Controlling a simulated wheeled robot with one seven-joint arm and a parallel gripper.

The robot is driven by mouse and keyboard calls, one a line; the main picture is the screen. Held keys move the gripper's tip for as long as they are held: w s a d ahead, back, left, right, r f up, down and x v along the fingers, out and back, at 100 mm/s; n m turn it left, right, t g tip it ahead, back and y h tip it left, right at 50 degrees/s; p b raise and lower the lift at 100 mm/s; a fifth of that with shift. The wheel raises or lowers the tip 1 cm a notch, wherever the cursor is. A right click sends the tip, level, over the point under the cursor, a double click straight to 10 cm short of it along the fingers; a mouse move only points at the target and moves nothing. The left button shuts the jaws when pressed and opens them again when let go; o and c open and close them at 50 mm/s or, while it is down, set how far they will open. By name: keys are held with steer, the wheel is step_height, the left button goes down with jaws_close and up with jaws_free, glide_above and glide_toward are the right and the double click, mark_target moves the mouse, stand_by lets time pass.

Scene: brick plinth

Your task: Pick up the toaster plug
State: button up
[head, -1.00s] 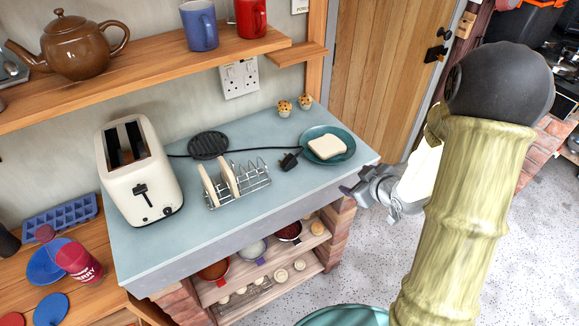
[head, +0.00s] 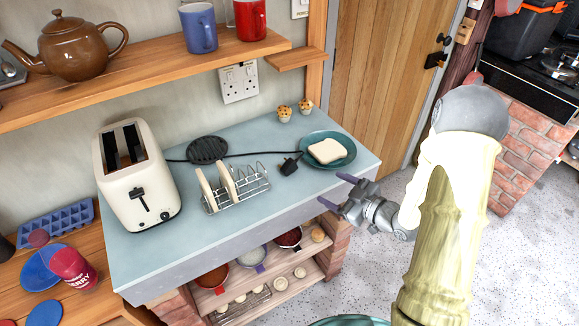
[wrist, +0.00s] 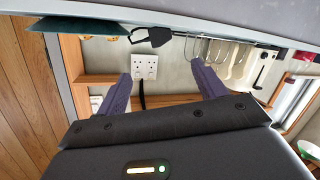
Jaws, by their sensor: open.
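The black toaster plug (head: 290,166) lies on the pale blue worktop (head: 240,215), between the toast rack and the teal plate, with its black cable running left toward the cream toaster (head: 138,180). My gripper (head: 336,191) is open and empty off the worktop's right front edge, apart from the plug and to its right. In the wrist view, which is upside down, the plug (wrist: 154,37) shows beyond and between the spread fingers (wrist: 161,72).
The wire toast rack (head: 240,193) with bread stands left of the plug. A teal plate (head: 343,161) with a slice of bread is close on its right. Two muffins (head: 294,110) and a black round trivet (head: 207,149) are behind. A shelf (head: 160,83) overhangs the back left.

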steer(key=p, duration=0.2)
glide_toward(293, 167)
steer(key=x, duration=0.3)
steer(key=shift+w+a+f, duration=0.1)
steer(key=shift+a+f, duration=0.05)
steer(key=shift+a, duration=0.25)
steer(key=shift+w+a+p, duration=0.3)
steer(key=shift+p, duration=0.05)
steer(key=p+x, duration=0.1)
steer(key=x, duration=0.3)
steer(key=shift+w+a, duration=0.1)
steer(key=shift+w, duration=0.1)
steer(key=c, duration=0.8)
